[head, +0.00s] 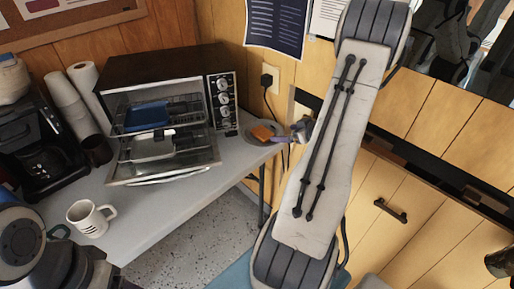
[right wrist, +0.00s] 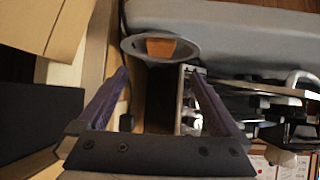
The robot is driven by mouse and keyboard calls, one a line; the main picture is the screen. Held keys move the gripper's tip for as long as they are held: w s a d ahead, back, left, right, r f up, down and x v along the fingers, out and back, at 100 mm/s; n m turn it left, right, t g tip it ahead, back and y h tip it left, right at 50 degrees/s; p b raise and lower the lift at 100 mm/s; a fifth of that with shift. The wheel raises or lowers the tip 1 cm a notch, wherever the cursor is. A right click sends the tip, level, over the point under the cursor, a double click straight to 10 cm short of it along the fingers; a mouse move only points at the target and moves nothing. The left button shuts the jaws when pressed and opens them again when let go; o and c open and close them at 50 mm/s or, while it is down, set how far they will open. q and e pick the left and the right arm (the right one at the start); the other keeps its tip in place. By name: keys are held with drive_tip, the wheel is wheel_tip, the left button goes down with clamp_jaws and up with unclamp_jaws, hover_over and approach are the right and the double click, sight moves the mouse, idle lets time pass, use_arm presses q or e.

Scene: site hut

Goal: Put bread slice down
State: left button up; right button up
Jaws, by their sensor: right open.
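The bread slice (head: 263,132) is an orange-brown square lying on a round grey plate (head: 252,139) at the counter's right end, beside the toaster oven. In the right wrist view the slice (right wrist: 160,46) lies in the middle of the plate (right wrist: 130,45), ahead of the fingertips. My right gripper (head: 281,139) is at the plate's right edge in the head view. Its two purple fingers are spread with nothing between them in the right wrist view (right wrist: 158,78). My left arm shows at the lower left, but its gripper is not visible.
The toaster oven (head: 165,65) stands with its door down, a blue item (head: 147,115) inside. A white mug (head: 90,218), a coffee maker (head: 35,145) and paper rolls (head: 68,108) stand on the left of the counter (head: 150,212). A wall socket (head: 269,77) is behind the plate.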

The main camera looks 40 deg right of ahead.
drive_tip(key=w+a+r+n+g+h, duration=0.1)
drive_tip(key=w+a+r+g, duration=0.15)
drive_tip(key=w+a, duration=0.35)
drive_tip(key=w+a+r+n+g, duration=0.1)
drive_tip(key=w+a+r, duration=0.25)
drive_tip(key=a, duration=0.55)
drive_tip(key=shift+n+g, duration=0.45)
drive_tip(key=shift+n, duration=0.25)
drive_tip(key=a, duration=0.3)
drive_tip(key=a+r, duration=0.1)
drive_tip(key=a, duration=0.6)
drive_tip(key=shift+s+r, duration=0.3)
drive_tip(key=shift+s, duration=0.05)
drive_tip(key=s+a+r+n+g+y, duration=0.1)
drive_tip(key=s+a, duration=0.4)
drive_tip(key=a, duration=0.2)
drive_tip(key=s+a+r+n+g+y, duration=0.1)
drive_tip(key=s+a+g, duration=0.1)
drive_tip(key=s+a, duration=0.5)
drive_tip(key=s+a+n+g, duration=0.2)
drive_tip(key=s+a, duration=0.6)
drive_tip(key=s, duration=0.5)
drive_tip(key=shift+s+r+n+g+y, duration=0.15)
drive_tip(key=shift+r+n+g+y, duration=0.2)
drive_tip(key=shift+g, duration=0.45)
drive_tip(key=shift+a+r, duration=0.1)
drive_tip(key=shift+a, duration=0.05)
